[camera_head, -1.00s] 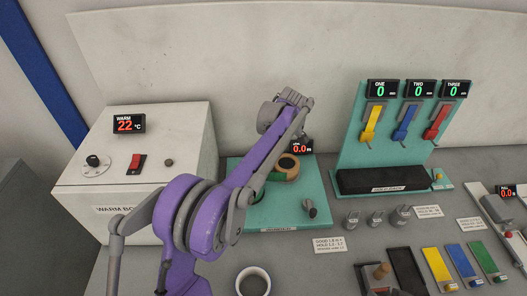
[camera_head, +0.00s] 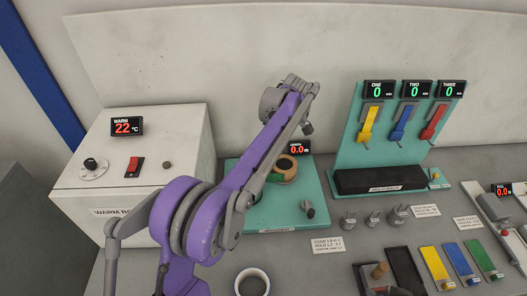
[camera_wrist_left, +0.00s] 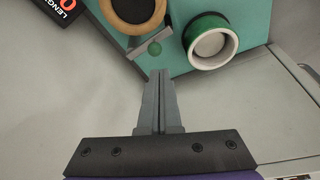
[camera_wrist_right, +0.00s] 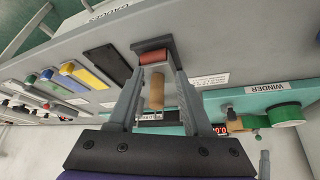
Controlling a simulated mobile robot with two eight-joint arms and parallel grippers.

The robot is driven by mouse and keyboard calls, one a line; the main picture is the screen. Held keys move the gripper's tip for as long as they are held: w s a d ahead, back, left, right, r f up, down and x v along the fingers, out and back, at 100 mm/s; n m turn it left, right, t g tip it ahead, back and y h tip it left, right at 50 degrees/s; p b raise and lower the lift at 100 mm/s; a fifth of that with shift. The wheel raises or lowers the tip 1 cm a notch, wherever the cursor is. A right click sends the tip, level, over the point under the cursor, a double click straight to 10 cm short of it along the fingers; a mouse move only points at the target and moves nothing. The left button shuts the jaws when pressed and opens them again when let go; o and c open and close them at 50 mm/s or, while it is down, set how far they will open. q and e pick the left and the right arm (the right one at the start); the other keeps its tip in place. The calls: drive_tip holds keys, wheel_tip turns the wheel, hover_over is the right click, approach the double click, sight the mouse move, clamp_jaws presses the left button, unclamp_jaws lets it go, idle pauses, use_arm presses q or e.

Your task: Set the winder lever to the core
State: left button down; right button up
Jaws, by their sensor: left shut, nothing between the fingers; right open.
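The teal winder board (camera_head: 255,217) stands mid-table, partly behind my left arm. A tan ring core (camera_head: 287,163) sits on it; it also shows in the left wrist view (camera_wrist_left: 158,12). There, a short grey bar with a green knob (camera_wrist_left: 155,47), apparently the lever, lies between the core and a green roll with a white rim (camera_wrist_left: 190,38). My left gripper (camera_wrist_left: 160,74) is shut and empty, its tips just short of the bar, seemingly apart. In the right wrist view my right gripper (camera_wrist_right: 160,72) is open around or above a wooden-handled roller (camera_wrist_right: 157,92); contact is unclear.
The white warm box (camera_head: 130,180) stands left of the winder. The sliders' teal panel (camera_head: 375,155) stands at the right. Several grey weights (camera_head: 373,218), coloured strips (camera_head: 435,263) and a dark tray (camera_head: 405,270) lie in front.

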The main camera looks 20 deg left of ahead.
use_arm(q)
drive_tip(key=v, duration=0.6)
idle(0.4)
